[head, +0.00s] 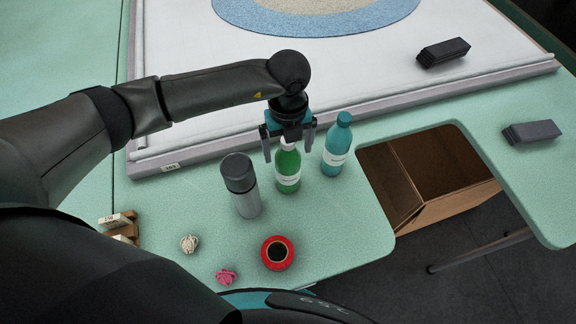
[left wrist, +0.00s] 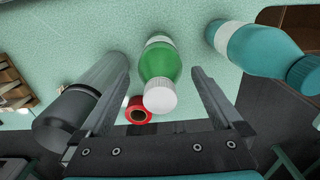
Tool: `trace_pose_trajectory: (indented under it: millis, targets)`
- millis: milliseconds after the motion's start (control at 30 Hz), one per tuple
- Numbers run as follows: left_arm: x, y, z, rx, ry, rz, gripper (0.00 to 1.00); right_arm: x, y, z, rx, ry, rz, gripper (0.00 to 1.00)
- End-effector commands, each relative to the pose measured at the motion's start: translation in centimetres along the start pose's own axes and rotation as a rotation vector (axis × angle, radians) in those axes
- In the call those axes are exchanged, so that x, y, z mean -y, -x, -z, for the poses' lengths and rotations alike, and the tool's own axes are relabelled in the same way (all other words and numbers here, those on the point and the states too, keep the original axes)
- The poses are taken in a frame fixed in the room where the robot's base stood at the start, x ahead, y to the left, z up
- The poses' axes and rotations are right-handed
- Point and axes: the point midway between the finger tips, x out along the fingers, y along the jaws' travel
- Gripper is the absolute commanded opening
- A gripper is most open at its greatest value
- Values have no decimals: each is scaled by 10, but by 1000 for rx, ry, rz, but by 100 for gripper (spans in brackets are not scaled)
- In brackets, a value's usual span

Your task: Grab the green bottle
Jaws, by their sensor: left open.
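The green bottle (head: 288,172) has a white label and stands on the light green table, between a grey canister and a teal bottle. The gripper is open, and a gap shows between the bottle and each finger. My right gripper is not in view.
The grey canister (head: 241,184) stands close on the left and the teal bottle (head: 337,145) close on the right. An open cardboard box (head: 440,175) sits under the table cutout. A framed white cloth (head: 330,70) is behind.

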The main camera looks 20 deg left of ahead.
Motion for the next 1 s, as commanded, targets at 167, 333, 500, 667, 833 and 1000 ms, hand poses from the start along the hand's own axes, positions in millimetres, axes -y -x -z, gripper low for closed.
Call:
trace_pose_trajectory:
  millis: [167, 333, 500, 667, 833, 1000]
  targets:
    - [0, -3, 0, 0, -1, 1, 100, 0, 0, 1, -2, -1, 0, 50]
    - [0, -2, 0, 0, -1, 1, 90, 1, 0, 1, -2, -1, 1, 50]
    - [0, -2, 0, 0, 0, 1, 71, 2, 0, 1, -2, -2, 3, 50]
    - [0, -2, 0, 0, 0, 1, 53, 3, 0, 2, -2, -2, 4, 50]
    - [0, -2, 0, 0, 0, 1, 34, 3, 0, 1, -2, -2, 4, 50]
    - [0, -2, 0, 0, 0, 1, 14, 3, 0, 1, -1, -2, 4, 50]
